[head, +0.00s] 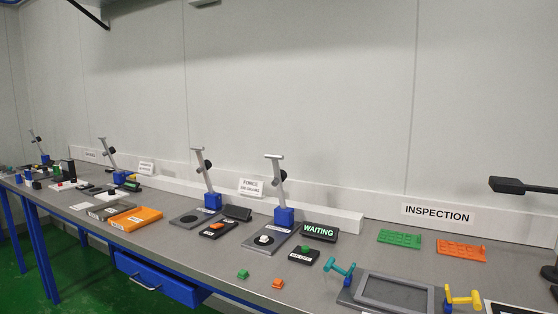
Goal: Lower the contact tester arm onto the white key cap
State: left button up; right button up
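A white key cap (264,240) sits on the grey base plate (274,235) of a tester station on the bench. The tester arm (279,180) is a grey lever with a crossbar on top and a dark knob, rising from a blue block (284,216) behind the plate. The arm stands raised, nearly upright, clear of the cap. A dark display (319,231) beside it reads "WAITING" in green. Neither of my grippers is in view.
A similar tester (207,180) with a raised arm stands to the left. Loose green (243,274) and orange (278,284) caps lie in front. A grey frame (395,293) lies front right.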

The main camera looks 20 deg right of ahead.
aim_at(280, 176)
jog(key=u, duration=1.35)
jog(key=i, duration=1)
jog(key=z, duration=0.45)
